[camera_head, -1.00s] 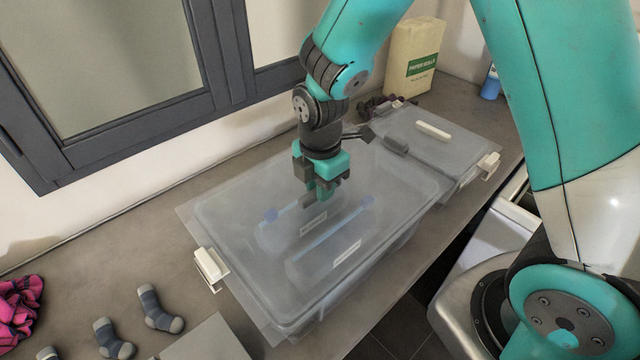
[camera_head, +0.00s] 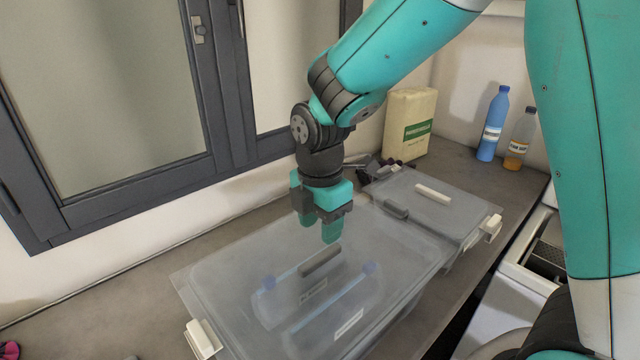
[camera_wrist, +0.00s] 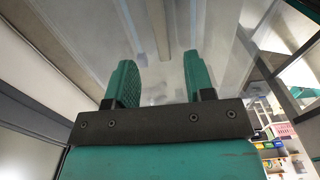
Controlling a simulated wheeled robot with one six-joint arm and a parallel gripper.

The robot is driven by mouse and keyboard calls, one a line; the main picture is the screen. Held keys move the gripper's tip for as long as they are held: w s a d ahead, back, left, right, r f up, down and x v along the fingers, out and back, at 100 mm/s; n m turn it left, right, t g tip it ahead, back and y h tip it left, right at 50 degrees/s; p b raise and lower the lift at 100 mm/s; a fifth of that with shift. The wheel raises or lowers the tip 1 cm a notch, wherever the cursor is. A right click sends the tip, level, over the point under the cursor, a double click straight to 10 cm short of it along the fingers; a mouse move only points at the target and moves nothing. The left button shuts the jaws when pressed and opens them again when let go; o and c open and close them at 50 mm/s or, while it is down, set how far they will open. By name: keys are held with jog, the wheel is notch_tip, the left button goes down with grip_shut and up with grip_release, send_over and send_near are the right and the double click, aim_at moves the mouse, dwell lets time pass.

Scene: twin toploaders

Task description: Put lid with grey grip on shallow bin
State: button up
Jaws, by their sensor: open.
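The lid with the grey grip (camera_head: 225,277) is a clear sheet lying over the nearer clear bin (camera_head: 392,317). Its grey grip (camera_head: 320,261) stands at the middle of the lid. The lid looks roughly flat, but I cannot tell whether its rim is seated all round. My gripper (camera_head: 318,228) is open and empty, pointing down just above the grey grip and apart from it. Both spread fingers also show in the wrist view (camera_wrist: 162,68). I cannot tell from these views which bin is the shallower.
A second clear bin with a white-gripped lid (camera_head: 460,207) stands behind. White clips (camera_head: 203,339) and a grey clip (camera_head: 395,209) are at the bin ends. A paper sack (camera_head: 409,125), a blue bottle (camera_head: 493,125) and an orange-filled bottle (camera_head: 519,140) stand at the back. A window frame (camera_head: 150,182) borders the left.

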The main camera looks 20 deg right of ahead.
aim_at(320, 256)
notch_tip(320, 256, up, 10)
jog(key=b, duration=0.1)
dwell(0.5)
